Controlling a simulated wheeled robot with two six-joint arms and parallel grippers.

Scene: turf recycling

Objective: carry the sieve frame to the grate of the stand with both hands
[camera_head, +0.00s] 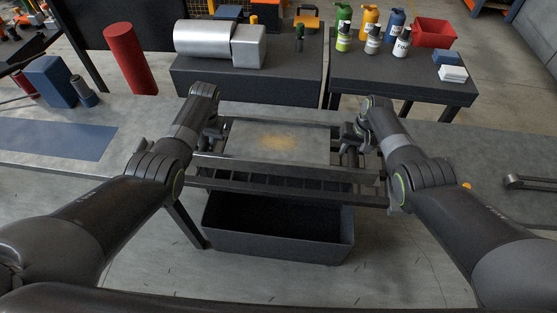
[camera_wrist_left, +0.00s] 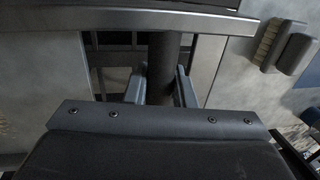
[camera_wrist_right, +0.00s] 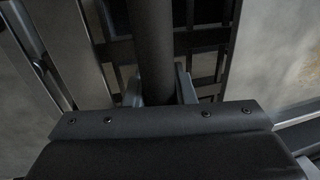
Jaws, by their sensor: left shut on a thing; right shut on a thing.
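The sieve frame (camera_head: 250,150) is a flat grey tray with a patch of yellow sand in its middle. It lies level between my two grippers in the head view, over the stand's grate (camera_head: 290,184). My left gripper (camera_head: 214,130) is shut on a dark round handle bar (camera_wrist_left: 163,62) at the frame's left side. My right gripper (camera_head: 350,138) is shut on the matching bar (camera_wrist_right: 150,40) at its right side. Dark grate bars (camera_wrist_right: 205,40) show below the handles in the wrist views. Whether the frame touches the grate I cannot tell.
A dark bin (camera_head: 280,240) stands on the floor under the stand. Grey benches flank the stand, with a blue mat (camera_head: 60,140) on the left one and a metal handle (camera_head: 530,182) on the right. Behind, dark tables carry a metal cylinder (camera_head: 202,40), bottles and a red box (camera_head: 435,33).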

